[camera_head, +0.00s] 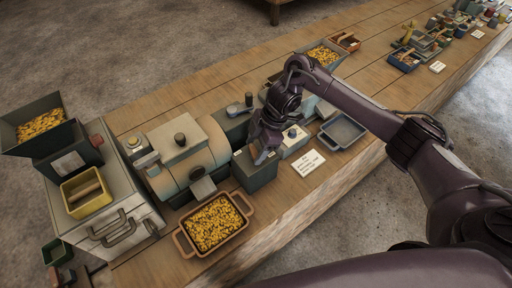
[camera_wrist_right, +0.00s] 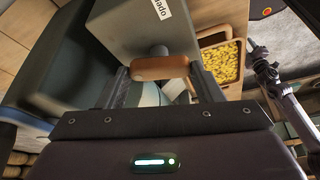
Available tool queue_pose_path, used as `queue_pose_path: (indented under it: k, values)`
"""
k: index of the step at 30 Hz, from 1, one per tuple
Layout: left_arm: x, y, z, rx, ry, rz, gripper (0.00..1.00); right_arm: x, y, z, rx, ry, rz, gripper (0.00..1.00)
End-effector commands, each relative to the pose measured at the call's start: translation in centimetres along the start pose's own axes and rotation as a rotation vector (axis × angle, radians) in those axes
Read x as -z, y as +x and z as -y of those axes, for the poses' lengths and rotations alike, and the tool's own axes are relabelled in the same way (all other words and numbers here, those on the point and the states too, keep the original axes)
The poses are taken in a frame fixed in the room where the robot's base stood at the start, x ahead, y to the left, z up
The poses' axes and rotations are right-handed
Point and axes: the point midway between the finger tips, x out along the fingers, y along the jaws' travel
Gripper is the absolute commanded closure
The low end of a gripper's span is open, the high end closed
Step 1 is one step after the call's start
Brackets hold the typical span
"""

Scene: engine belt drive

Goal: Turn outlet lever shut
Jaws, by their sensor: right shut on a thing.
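My right gripper (camera_head: 263,156) reaches down at the dark green box (camera_head: 256,176) beside the drum machine (camera_head: 188,163). In the right wrist view a brown lever handle (camera_wrist_right: 160,68) on a short grey shaft lies crosswise between the fingers of this gripper (camera_wrist_right: 160,72), which is shut on it. Behind the handle is a grey-green box face (camera_wrist_right: 128,28) with a partly readable white label. In the head view the gripper hides the handle. My left gripper is not seen.
A brown tray of yellow pieces (camera_head: 241,231) stands in front of the drum. A blue-grey empty tray (camera_head: 343,131) and a white card (camera_head: 308,163) lie to the right of the gripper. A yellow bin (camera_head: 70,208) sits on the left cabinet.

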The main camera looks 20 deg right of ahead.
Motion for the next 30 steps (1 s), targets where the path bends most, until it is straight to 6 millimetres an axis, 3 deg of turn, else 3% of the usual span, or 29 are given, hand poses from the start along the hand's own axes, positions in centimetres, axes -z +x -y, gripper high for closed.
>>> queue_pose_path:
  k: [12,30]
  values:
    - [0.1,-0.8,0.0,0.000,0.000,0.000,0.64,0.1,-0.2,-0.3,0.103,-0.252,0.002,0.63]
    - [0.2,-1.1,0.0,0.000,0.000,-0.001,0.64,0.0,0.0,-0.2,0.134,-0.327,0.002,0.63]
